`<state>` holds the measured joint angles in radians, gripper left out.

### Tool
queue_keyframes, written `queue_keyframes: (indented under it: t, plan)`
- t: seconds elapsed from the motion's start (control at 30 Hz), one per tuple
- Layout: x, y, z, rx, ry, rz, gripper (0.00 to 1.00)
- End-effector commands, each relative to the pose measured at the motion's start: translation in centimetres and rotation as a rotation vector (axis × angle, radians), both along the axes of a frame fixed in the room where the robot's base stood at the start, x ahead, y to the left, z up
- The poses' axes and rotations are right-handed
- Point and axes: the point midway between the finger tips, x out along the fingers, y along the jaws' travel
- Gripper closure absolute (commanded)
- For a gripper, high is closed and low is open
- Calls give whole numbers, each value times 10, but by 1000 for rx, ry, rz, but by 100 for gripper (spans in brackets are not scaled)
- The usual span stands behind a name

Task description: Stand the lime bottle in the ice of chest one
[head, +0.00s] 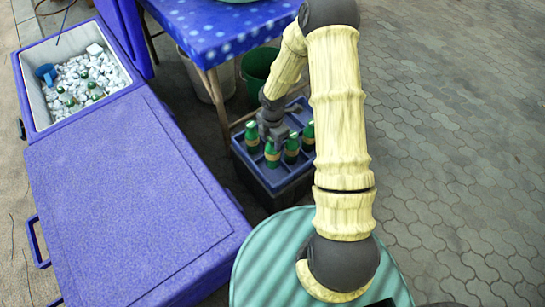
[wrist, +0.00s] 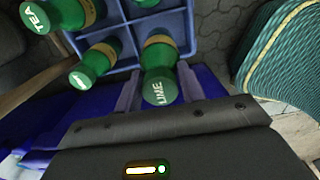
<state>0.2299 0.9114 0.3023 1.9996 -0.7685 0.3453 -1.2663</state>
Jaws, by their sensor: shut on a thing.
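The lime bottle (wrist: 160,72), green with a tan band and "LIME" on its cap, stands in a compartment of the blue crate (wrist: 190,22). My gripper (wrist: 160,92) is shut on its upper part, one finger on each side. In the head view my gripper (head: 270,127) is over the crate (head: 272,180), among several green bottles; which is lime cannot be told there. An open blue chest (head: 30,110) at the upper left holds white ice (head: 108,76) with several green bottles standing in it. No chest number is readable.
A blue scoop (head: 46,73) sits in the ice. A closed blue lid (head: 125,200) lies in front of the open chest. A tea bottle (wrist: 65,14) is in the crate. A spotted blue table (head: 215,28), a green bucket (head: 257,65) and a round teal striped top (head: 270,265) surround the crate.

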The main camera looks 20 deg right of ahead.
Motion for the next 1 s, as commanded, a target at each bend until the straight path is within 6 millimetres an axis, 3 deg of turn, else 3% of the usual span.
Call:
queue_keyframes:
  t: [0.03, 1.0]
  plan:
    - [0, 0, 10, 0, -1, 0, 83]
    - [0, 0, 101, 0, -1, 0, 83]
